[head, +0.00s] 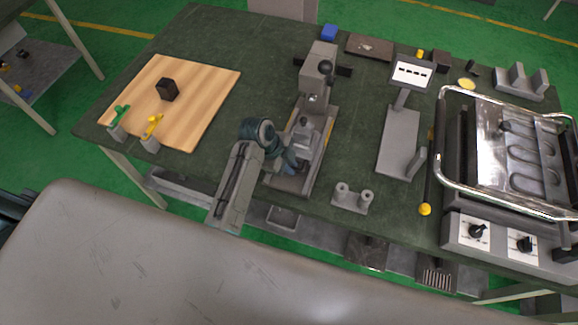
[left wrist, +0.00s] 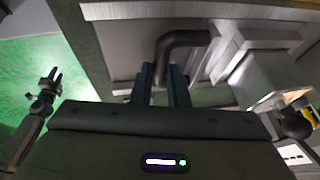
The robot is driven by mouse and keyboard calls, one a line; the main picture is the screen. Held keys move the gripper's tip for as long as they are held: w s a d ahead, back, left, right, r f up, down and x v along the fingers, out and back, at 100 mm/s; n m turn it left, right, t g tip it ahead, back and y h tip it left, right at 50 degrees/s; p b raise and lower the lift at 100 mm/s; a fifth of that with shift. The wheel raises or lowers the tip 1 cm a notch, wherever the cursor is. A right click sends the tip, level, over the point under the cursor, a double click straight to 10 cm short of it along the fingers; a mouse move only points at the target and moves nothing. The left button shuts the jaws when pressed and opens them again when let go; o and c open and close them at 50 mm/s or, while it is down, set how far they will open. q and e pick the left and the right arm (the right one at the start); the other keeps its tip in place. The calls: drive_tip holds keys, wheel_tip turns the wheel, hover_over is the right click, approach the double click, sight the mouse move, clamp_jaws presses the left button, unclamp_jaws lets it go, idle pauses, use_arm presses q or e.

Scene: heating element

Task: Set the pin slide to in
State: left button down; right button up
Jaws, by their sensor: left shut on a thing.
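The grey slide fixture (head: 322,125) stands on the green table, with a block (head: 303,140) on its base. I take this to be the pin slide. My left gripper (head: 290,158) is at the near left side of that block. In the left wrist view my left gripper (left wrist: 161,85) is shut on a dark bent handle (left wrist: 185,38) that comes off the grey fixture. The fingers hide the handle's end. Whether the slide is in or out I cannot tell. My right gripper (left wrist: 50,82) shows only in the left wrist view, apart from the fixture, its fingers spread.
A wooden board (head: 200,100) with a black block (head: 167,89) is at left. A grey post with a black knob (head: 325,67) rises behind the block.

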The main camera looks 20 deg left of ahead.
sight(301, 147)
use_arm(q)
drive_tip(key=w+b, duration=0.1)
drive_tip(key=w, duration=0.5)
drive_tip(key=shift+w+d, duration=0.1)
drive_tip(key=shift+w, duration=0.65)
drive_tip(key=shift+r, duration=0.15)
drive_tip(key=shift+w, duration=0.1)
drive_tip(key=c, duration=1.4)
unclamp_jaws()
drive_tip(key=shift+w, duration=0.1)
